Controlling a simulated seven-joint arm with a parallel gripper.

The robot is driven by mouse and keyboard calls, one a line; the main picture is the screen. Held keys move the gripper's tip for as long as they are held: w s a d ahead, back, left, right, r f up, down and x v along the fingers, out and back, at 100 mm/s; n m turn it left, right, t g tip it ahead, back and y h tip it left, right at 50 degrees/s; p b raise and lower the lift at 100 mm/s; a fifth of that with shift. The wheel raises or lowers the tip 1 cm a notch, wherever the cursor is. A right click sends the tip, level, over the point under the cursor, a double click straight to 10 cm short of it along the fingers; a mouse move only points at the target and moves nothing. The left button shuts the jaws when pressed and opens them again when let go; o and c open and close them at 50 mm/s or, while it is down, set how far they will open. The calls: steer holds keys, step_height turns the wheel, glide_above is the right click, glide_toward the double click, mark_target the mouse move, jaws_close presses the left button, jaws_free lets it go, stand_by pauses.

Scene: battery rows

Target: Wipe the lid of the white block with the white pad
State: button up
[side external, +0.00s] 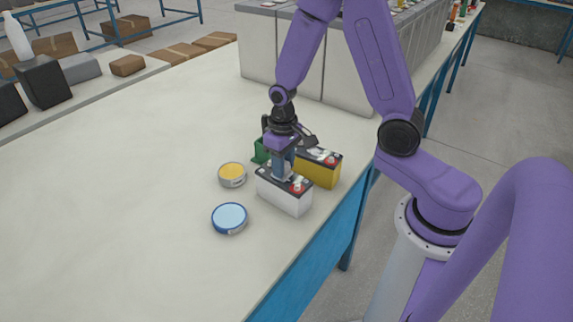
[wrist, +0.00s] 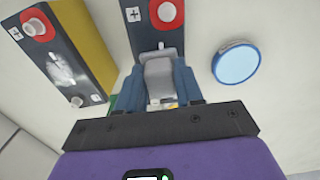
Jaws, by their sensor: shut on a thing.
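The white block (side external: 283,200), a battery with a dark lid, stands upright on the table. Its lid (wrist: 140,38) shows a plus mark and a red-ringed terminal in the wrist view. My gripper (side external: 283,170) is over this lid, pointing down. In the wrist view my gripper (wrist: 158,88) has its blue fingers shut on the pale grey-white pad (wrist: 159,74). The pad lies over the lid's middle and hides part of it. I cannot tell whether the pad touches the lid. The pad is not clearly visible in the side view.
A yellow block (side external: 318,169) stands close behind the white one, with a white patch on its lid (wrist: 60,68). A green block (side external: 261,152) is partly hidden behind my gripper. A blue-topped tin (side external: 229,217) and a yellow-topped tin (side external: 232,174) stand left. The table farther left is clear.

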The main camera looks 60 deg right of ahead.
steer(key=shift+w, duration=0.4)
steer(key=shift+s, duration=0.15)
steer(key=shift+s, duration=0.45)
steer(key=shift+r, duration=3.55)
steer(key=shift+a, duration=0.1)
